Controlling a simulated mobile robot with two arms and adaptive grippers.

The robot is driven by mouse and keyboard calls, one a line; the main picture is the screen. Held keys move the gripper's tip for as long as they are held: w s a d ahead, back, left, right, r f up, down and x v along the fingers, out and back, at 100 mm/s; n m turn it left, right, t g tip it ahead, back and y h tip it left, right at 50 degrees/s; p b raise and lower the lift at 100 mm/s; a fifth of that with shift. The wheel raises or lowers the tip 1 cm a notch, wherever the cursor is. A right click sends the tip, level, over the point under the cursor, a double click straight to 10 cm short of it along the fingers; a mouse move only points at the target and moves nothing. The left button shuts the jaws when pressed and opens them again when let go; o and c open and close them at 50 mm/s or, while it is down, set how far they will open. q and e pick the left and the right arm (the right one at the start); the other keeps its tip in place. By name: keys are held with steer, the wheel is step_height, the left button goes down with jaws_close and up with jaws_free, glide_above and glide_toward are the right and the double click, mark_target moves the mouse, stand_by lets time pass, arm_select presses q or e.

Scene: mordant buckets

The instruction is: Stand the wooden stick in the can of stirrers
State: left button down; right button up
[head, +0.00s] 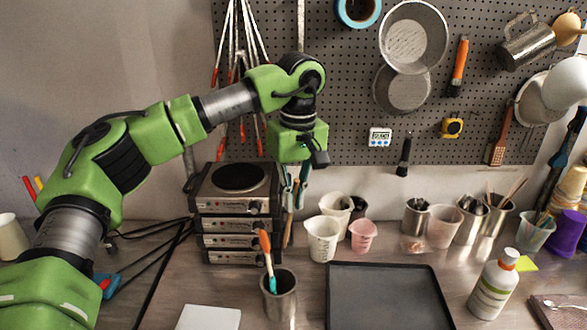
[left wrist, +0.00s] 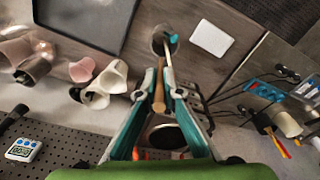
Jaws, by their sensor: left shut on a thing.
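The wooden stick (head: 288,232) hangs nearly upright below my left gripper (head: 294,194), in front of the right side of the hot plate stack. In the left wrist view my left gripper (left wrist: 159,86) is shut on the wooden stick (left wrist: 159,97), which lies between the teal fingers. The metal can (head: 280,305) stands on the counter nearer the camera, with an orange and teal stirrer (head: 267,255) leaning in it. The can also shows in the left wrist view (left wrist: 157,42), beyond the stick's end. The stick is apart from the can. My right gripper is not in view.
A stack of hot plates (head: 237,222) stands behind the can at left. A dark tray (head: 385,298) lies right of it and a white pad (head: 208,318) left. White beakers (head: 322,240) and a pink beaker (head: 363,237) stand behind the tray. A bottle (head: 493,287) stands farther right.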

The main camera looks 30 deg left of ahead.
arm_select(q)
steer(key=shift+w+a+r+n, duration=0.1)
steer(key=shift+w+r+n, duration=0.1)
steer(key=shift+r, duration=0.3)
steer(key=shift+w+a+r+n, duration=0.1)
steer(key=shift+w+r, duration=0.1)
steer(key=shift+r, duration=0.25)
step_height(320, 180, down, 22)
steer(key=a+b, duration=0.1)
steer(key=b, duration=1.4)
steer(key=shift+w+a+f+b, duration=0.15)
steer(key=shift+w+f+b, duration=0.15)
steer(key=shift+w, duration=0.1)
steer(key=c, duration=2.1)
jaws_free()
steer(key=shift+c, duration=0.2)
steer(key=shift+r, duration=0.1)
step_height(320, 180, up, 12)
steer(key=d, duration=0.1)
steer(key=shift+s, duration=0.35)
